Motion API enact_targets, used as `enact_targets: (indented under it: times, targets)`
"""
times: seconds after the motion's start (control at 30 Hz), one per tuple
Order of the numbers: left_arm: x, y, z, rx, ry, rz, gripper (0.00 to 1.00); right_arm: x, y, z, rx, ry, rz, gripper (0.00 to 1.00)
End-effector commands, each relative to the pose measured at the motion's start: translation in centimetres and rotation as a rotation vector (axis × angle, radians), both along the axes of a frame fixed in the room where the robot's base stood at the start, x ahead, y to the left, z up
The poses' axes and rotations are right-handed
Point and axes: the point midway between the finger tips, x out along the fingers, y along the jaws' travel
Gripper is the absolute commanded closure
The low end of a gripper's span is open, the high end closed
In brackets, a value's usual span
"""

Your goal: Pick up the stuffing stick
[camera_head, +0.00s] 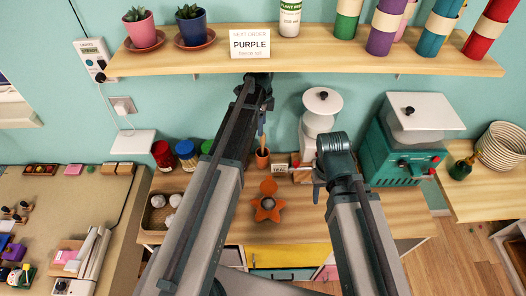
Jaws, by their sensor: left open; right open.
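A thin wooden stick, which looks like the stuffing stick (262,142), stands upright in a small terracotta-coloured pot (262,159) at the back of the wooden counter. My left gripper (262,130) is open and points down just above the stick's top. At this size I cannot tell whether its fingers are around the stick or above it. My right gripper (317,190) is open and empty, further right, in front of the white machine. My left arm hides part of the counter.
A small label (279,168) stands beside the pot. Lidded jars (163,155) are at left, a white machine (320,122) and a teal machine (402,150) at right. A wooden shelf (300,62) runs above.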

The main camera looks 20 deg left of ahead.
Motion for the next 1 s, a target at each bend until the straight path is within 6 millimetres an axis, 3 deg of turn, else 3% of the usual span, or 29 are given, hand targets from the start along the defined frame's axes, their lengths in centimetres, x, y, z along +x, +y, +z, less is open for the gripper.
enact_targets:
  times: [0.03, 0.3, 0.67, 1.0]
  targets:
    - [0.0, 0.0, -1.6, 0.0, 0.0, 0.0, 0.35, 0.0, 0.0, -1.6, 0.0, 0.0, 0.002, 0.5]
    - [0.0, 0.0, -5.0, 0.0, 0.0, 0.0, 0.35, 0.0, 0.0, -5.0, -0.001, 0.0, 0.004, 0.5]
    - [0.1, -0.1, -5.6, 0.0, 0.0, 0.0, 0.35, 0.0, 0.0, -5.6, -0.001, 0.0, 0.003, 0.5]
    - [0.4, -0.3, -9.5, 0.0, 0.0, 0.0, 0.35, 0.0, 0.0, -9.5, -0.001, 0.0, 0.002, 0.5]
